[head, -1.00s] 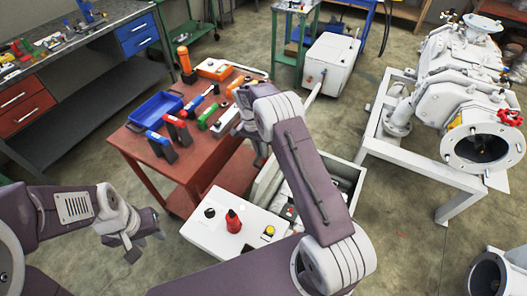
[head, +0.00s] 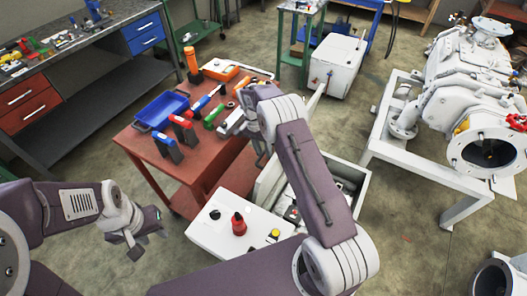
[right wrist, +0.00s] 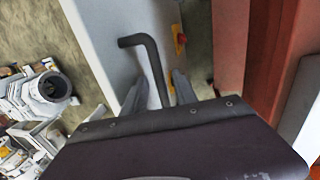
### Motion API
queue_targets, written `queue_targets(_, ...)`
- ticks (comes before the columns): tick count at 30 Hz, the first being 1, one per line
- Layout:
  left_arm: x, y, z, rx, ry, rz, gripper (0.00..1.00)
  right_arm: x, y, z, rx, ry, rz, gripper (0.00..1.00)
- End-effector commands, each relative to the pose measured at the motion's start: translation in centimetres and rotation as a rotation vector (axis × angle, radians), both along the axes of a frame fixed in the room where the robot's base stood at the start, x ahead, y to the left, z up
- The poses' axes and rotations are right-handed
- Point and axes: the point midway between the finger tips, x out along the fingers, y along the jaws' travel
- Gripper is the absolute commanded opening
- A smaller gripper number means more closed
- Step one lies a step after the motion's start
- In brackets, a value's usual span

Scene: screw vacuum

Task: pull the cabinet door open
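The white cabinet (head: 213,237) stands in front of me in the head view, with a red knob (head: 238,224) and a yellow button (head: 274,236) on its near face. Its inside with dark parts shows beside my right arm. In the right wrist view a dark L-shaped handle (right wrist: 148,52) stands on a white panel (right wrist: 103,40). My right gripper (right wrist: 158,88) has its fingers apart, one on each side of the handle, with gaps visible. In the head view its tips are hidden behind my arm. My left gripper (head: 147,242) is open and empty, left of the cabinet.
A red cart (head: 200,165) with tools and a blue tray (head: 160,110) stands close behind and left of the cabinet. A white pump on a frame (head: 390,150) stands at the right. A white box unit (head: 335,68) stands at the back. Floor is free between cabinet and frame.

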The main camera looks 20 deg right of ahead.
Motion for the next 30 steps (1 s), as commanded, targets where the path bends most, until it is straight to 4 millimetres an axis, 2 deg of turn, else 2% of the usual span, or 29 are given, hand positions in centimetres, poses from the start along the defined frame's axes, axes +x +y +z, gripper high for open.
queue_targets(4, 0.0, 0.0, -0.1, 0.000, 0.000, 0.000, 0.36, 0.5, 0.2, 1.7, 0.000, -0.005, 0.001, 0.34)
queue_targets(12, 0.0, 0.0, 0.1, 0.000, 0.000, 0.000, 0.36, 1.4, 1.0, 7.3, 0.001, -0.003, 0.001, 0.34)
queue_targets(15, 0.0, 0.0, 0.2, 0.000, 0.000, 0.000, 0.36, 1.6, 1.2, 8.3, 0.001, -0.001, 0.001, 0.34)
queue_targets(30, 0.0, 0.0, 0.2, 0.000, 0.000, 0.000, 0.36, 1.6, 1.2, 8.7, 0.001, 0.001, 0.000, 0.34)
